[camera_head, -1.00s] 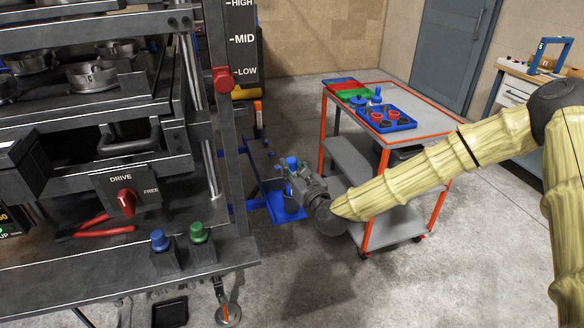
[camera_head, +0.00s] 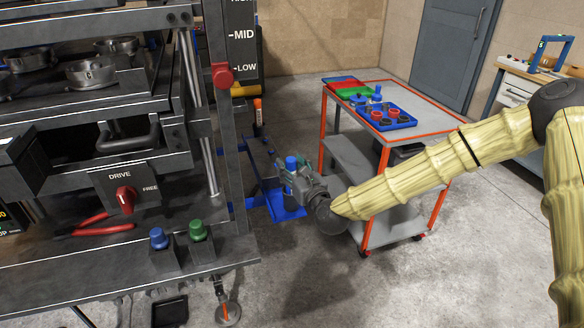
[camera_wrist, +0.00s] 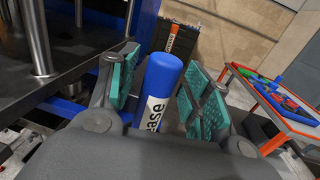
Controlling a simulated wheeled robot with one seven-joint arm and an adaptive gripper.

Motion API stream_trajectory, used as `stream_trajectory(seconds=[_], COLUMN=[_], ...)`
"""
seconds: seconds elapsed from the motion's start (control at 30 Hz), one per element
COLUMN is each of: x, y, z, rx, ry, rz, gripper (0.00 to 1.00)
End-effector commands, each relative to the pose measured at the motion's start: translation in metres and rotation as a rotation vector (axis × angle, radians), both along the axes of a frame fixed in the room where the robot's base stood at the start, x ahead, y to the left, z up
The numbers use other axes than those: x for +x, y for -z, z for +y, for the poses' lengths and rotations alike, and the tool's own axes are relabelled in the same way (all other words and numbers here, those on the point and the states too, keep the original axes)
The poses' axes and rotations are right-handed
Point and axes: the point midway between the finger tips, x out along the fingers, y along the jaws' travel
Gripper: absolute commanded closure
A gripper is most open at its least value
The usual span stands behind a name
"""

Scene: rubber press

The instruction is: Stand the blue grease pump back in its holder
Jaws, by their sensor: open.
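The blue grease pump is a blue cylinder with a white label reading "ease". It stands about upright between my fingers in the wrist view (camera_wrist: 164,75). In the head view its blue top (camera_head: 291,162) shows above my gripper (camera_head: 296,178). My gripper is open, with a green-padded finger on either side of the pump; the wrist view shows a gap at each side of its top (camera_wrist: 163,90). The pump's lower end is hidden by my gripper. A blue plate (camera_head: 287,213) lies beneath it. I cannot tell which part is its holder.
The press (camera_head: 60,262) stands close on the left, with blue and green knobs (camera_head: 197,229) on its front ledge. A dark holder with an orange-and-white tube (camera_wrist: 172,40) is behind the pump. An orange-edged cart (camera_head: 455,128) stands to the right.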

Motion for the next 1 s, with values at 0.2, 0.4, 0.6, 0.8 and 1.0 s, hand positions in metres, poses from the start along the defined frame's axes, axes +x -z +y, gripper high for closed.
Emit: stream_trajectory(seconds=[0.2, 0.4, 0.6, 0.8, 1.0], x=[-0.016, -0.046, -0.076, -0.098, -0.108], y=[-0.002, -0.002, -0.003, -0.004, -0.005], z=[-0.009, -0.023, -0.037, -0.047, -0.051], rx=[0.003, 0.002, 0.002, 0.001, 0.0], ry=[0.002, 0.001, 0.0, 0.0, 0.0], rz=[0.001, 0.001, 0.001, 0.0, -0.001], gripper=[0.51, 0.51, 0.51, 0.51, 0.51])
